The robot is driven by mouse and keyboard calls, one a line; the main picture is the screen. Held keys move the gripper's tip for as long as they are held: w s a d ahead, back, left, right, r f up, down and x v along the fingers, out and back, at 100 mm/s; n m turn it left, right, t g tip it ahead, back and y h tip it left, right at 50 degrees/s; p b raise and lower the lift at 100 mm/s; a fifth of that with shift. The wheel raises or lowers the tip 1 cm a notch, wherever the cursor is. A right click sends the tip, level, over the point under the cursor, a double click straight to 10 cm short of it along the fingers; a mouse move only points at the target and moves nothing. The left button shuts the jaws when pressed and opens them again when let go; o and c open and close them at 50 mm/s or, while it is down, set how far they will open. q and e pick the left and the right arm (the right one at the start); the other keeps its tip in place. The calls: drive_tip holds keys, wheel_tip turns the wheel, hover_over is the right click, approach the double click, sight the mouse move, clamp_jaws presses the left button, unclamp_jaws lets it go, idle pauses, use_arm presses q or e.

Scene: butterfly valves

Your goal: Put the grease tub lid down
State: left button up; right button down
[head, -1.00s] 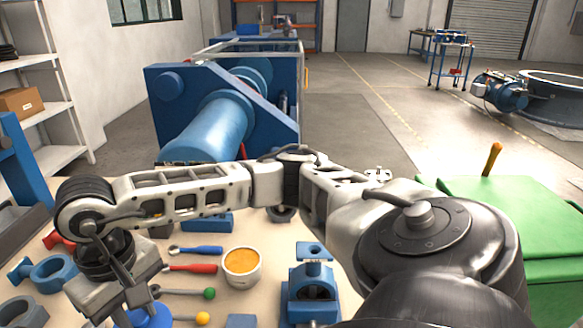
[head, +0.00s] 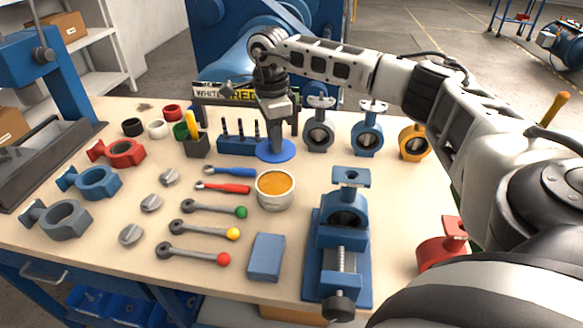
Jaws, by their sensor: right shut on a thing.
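The grease tub lid is a round blue disc (head: 264,153) at the back middle of the workbench. My right gripper (head: 277,143) points down and is shut on the lid, on top of its middle. The lid lies flat, at or very near the bench top; I cannot tell whether it touches. The open grease tub (head: 275,196), a pale cup full of orange grease, stands just in front of the lid, apart from it. My left gripper is not in view.
A blue tool block (head: 238,147) stands left of the lid. Grey, blue and orange valve bodies (head: 366,137) stand to its right. Wrenches (head: 205,232) lie left of the tub. A blue vise (head: 343,240) stands front right.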

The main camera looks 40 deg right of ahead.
drive_tip(key=d+m, duration=0.5)
drive_tip(key=shift+m, duration=0.3)
drive_tip(key=f, duration=1)
drive_tip(key=shift+w+d, duration=0.3)
drive_tip(key=shift+w, duration=0.1)
drive_tip(key=shift+f, duration=0.1)
drive_tip(key=c, duration=1.2)
unclamp_jaws()
drive_tip(key=shift+o, duration=0.2)
wheel_tip(320, 180, up, 12)
